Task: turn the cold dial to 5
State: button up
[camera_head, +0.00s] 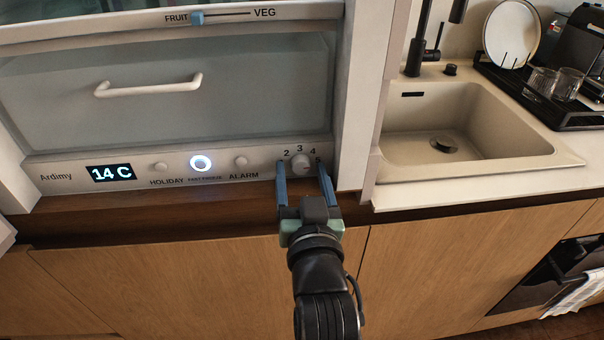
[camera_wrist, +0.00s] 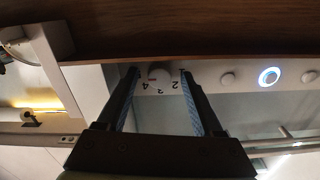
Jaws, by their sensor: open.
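The cold dial (camera_head: 300,162) is a small round white knob at the right end of the fridge's control strip, with 2, 3 and 4 readable around its top. A small reddish mark shows on its lower right side in the head view; I cannot tell exactly which number it points to. My gripper (camera_head: 302,172) is open, its two blue fingers on either side of the dial. In the wrist view the dial (camera_wrist: 158,73) sits between the open fingers (camera_wrist: 162,82), with visible gaps. The right finger covers the area where further numbers may be.
The strip has a display (camera_head: 111,172) reading 14 C, a HOLIDAY button (camera_head: 160,166), a lit ring button (camera_head: 200,163) and an ALARM button (camera_head: 240,160). A drawer handle (camera_head: 148,87) and FRUIT–VEG slider (camera_head: 197,18) are above. A side panel (camera_head: 362,100) and sink (camera_head: 455,125) stand right.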

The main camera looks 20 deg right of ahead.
jog(key=v, duration=1.3)
jog(key=shift+r, duration=0.1)
jog(key=w+a+r+n+t+y, duration=0.1)
jog(key=w+a+r+t, duration=0.15)
jog(key=r, duration=0.65)
jog(key=w+a+r+n+t+y, duration=0.1)
jog(key=w+a+r+n+t, duration=0.15)
jog(key=r, duration=0.65)
jog(key=s+a+r+n+t+y, duration=0.1)
jog(key=s+a+r+t+y, duration=0.2)
jog(key=r, duration=0.7)
jog(key=s+a+r+t, duration=0.2)
jog(key=a+r, duration=0.3)
jog(key=r, duration=0.5)
notch_tip(320, 180, up, 17)
jog(key=p, duration=1.7)
